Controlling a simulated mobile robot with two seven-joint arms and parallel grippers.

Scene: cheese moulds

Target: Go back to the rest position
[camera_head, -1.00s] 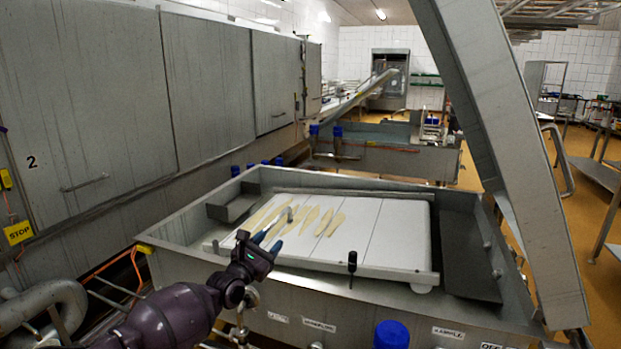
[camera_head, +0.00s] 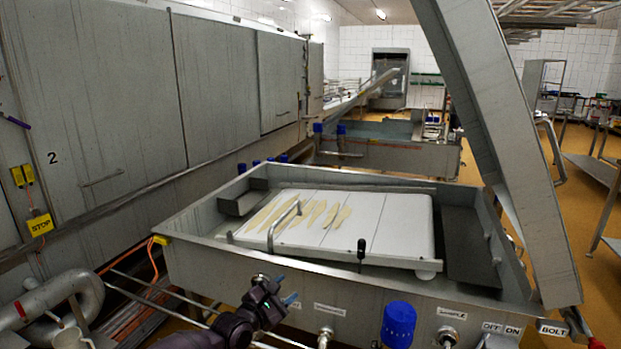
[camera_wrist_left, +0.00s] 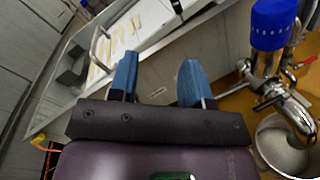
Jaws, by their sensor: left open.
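My left gripper (camera_head: 286,289) is low in the head view, in front of the steel vat's front wall. Its two blue fingers stand apart with nothing between them. In the left wrist view the open fingers (camera_wrist_left: 157,82) point toward the vat's front wall and tray area. The white tray (camera_head: 390,231) lies in the vat, with several pale yellow strips (camera_head: 315,212) on its left part. A curved metal handle (camera_head: 283,222) stands at the tray's left front. My right gripper does not show.
The steel vat (camera_head: 340,291) has labels and a blue-capped valve (camera_head: 398,324) on its front. A slanted steel beam (camera_head: 497,140) rises at the right. Grey cabinets (camera_head: 105,110) line the left.

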